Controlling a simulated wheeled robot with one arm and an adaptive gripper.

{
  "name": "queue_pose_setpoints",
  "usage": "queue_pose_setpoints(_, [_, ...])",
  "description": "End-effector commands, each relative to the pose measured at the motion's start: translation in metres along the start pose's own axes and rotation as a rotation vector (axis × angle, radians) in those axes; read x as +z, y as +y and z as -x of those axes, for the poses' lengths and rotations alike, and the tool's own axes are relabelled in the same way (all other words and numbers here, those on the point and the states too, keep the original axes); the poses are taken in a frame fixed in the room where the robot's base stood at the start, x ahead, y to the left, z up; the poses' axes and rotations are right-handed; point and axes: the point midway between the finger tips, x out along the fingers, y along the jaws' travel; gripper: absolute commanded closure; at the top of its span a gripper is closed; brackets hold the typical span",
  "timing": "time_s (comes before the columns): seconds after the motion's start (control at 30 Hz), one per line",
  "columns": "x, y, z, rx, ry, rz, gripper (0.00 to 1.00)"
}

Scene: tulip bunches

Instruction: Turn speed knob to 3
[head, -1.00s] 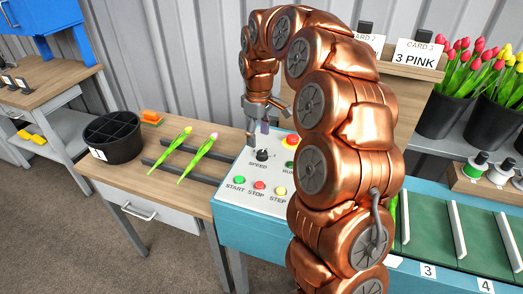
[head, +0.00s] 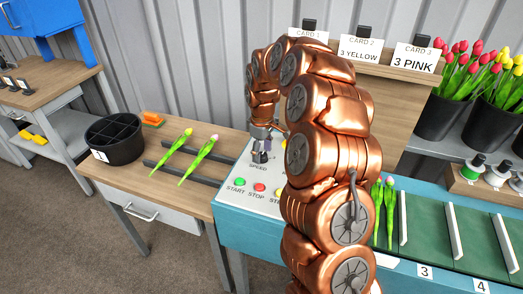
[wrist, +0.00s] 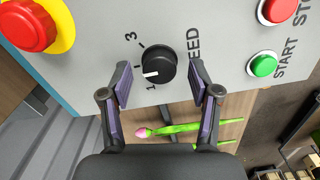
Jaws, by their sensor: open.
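The black speed knob (wrist: 160,66) sits on the grey control panel (wrist: 215,50). Its white pointer mark faces left in the wrist view, near the 1 and a small dash, and away from the 3 (wrist: 131,37). My gripper (wrist: 161,84) is open, with one purple-padded finger on either side of the knob and visible gaps between. In the head view my gripper (head: 262,147) is over the knob and largely hides it. Whether the fingertips reach down to the knob's height is unclear.
Green start (wrist: 263,65) and red stop (wrist: 277,10) buttons lie right of the knob in the wrist view. A large red button on yellow (wrist: 30,25) lies to the left. Two tulips (head: 197,160) rest on dark rails beside the panel.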

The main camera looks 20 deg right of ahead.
Motion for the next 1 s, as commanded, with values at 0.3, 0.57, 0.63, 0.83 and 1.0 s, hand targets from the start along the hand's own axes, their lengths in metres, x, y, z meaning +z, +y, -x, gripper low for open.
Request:
queue_pose_setpoints(0.3, [-0.0004,0.0004,-0.0052,0.001,0.002,0.000,0.38])
queue_pose_setpoints(0.57, [-0.0004,0.0004,-0.0052,0.001,0.002,0.000,0.65])
queue_pose_setpoints(0.63, [-0.0004,0.0003,-0.0052,0.001,0.002,0.000,0.72])
queue_pose_setpoints(0.83, [-0.0004,0.0002,-0.0052,0.001,0.002,0.000,0.93])
queue_pose_setpoints(1.0, [-0.0012,-0.0010,-0.0056,0.000,0.002,-0.003,0.98])
